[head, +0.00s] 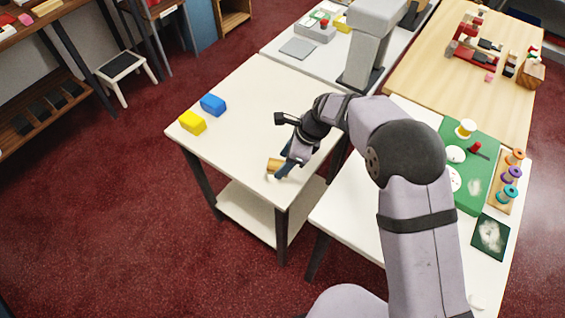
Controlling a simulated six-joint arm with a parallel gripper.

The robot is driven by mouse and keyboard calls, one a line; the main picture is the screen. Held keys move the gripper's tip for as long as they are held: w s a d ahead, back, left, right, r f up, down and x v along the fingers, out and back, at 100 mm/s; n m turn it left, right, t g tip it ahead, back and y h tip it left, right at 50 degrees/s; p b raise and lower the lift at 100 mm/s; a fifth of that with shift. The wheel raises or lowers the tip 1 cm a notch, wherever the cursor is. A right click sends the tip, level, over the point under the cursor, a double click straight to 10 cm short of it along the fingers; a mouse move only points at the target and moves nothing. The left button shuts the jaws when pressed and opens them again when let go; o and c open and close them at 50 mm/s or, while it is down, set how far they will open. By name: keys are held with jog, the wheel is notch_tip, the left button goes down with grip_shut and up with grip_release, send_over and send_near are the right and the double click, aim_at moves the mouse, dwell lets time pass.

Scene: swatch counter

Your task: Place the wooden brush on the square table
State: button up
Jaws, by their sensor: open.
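A white-topped table (240,125) with dark legs and a lower shelf stands left of centre and looks like the square table. A small tan wooden piece (273,165), which looks like the wooden brush, is at this table's near right part. My gripper (283,170) is open, pointing down right at the wooden piece. The fingers and wrist hide part of it, so I cannot tell its full shape or whether a finger touches it. It appears to rest on the tabletop.
A yellow block (193,122) and a blue block (213,105) sit at the table's left side. The tabletop's middle is clear. A white table at right holds a green mat (474,188), spools (511,173) and a dark patterned square (491,236).

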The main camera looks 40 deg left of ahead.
jog(key=b+v, duration=0.1)
jog(key=v, duration=0.9)
jog(key=shift+d+r, duration=0.2)
jog(key=shift+r, duration=0.05)
jog(key=shift+w, duration=0.1)
jog(key=d+r+n+t+h+p, duration=0.1)
jog(key=d+r+n+p, duration=0.3)
jog(key=d, duration=0.8)
jog(key=d+r+n+t+h+p, duration=0.1)
jog(key=d+r+n+p, duration=0.2)
jog(key=d+r+p, duration=0.7)
jog(key=s+d+n+h+p, duration=0.1)
jog(key=s+d+n, duration=0.2)
jog(key=d, duration=0.6)
jog(key=s+d+n+h+p, duration=0.1)
jog(key=s+d+n+p, duration=0.1)
jog(key=s+d, duration=0.6)
jog(key=shift+d+r+n, duration=0.5)
jog(key=shift+d+n, duration=0.3)
jog(key=shift+d, duration=0.05)
